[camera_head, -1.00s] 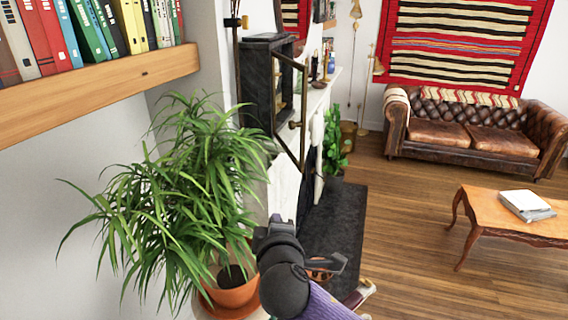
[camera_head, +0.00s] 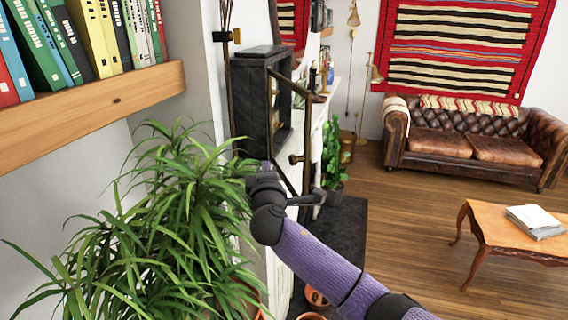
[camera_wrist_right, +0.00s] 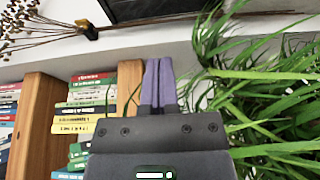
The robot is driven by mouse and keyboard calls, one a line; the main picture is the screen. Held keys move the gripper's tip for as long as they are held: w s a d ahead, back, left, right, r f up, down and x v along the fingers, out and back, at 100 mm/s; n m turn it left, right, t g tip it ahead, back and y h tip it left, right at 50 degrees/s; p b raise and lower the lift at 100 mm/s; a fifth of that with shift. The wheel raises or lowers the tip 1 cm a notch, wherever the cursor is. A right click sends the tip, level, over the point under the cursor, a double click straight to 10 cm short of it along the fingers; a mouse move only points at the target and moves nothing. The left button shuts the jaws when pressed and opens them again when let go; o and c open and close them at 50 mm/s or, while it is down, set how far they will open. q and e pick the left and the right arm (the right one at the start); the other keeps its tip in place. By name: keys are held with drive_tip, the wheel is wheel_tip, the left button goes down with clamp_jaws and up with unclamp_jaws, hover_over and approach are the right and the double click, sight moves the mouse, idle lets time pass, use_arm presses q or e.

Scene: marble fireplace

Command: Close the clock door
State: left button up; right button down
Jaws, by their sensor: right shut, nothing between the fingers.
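The clock (camera_head: 247,110) is a dark stone box on the mantel in the head view. Its brass-framed door (camera_head: 307,132) is swung open and stands out from the case, with a small knob (camera_head: 295,159) on it. My right gripper (camera_head: 264,172) is below the clock and near the lower end of the door frame; I cannot tell whether it touches. In the right wrist view its purple fingers (camera_wrist_right: 158,82) are shut and empty. A dark panel (camera_wrist_right: 160,8) at the top there looks like part of the clock. My left gripper is not in view.
A leafy plant (camera_head: 165,235) fills the lower left, close to my right wrist. A wooden bookshelf (camera_head: 95,102) is at upper left. Dried stems (camera_wrist_right: 50,22) are near the wrist view's upper left. A sofa (camera_head: 470,145) and low table (camera_head: 500,225) stand right, with open floor between.

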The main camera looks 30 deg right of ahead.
drive_tip(key=d, duration=0.1)
drive_tip(key=d+p, duration=0.1)
drive_tip(key=d, duration=0.2)
drive_tip(key=shift+s, duration=0.3)
drive_tip(key=shift+d, duration=0.15)
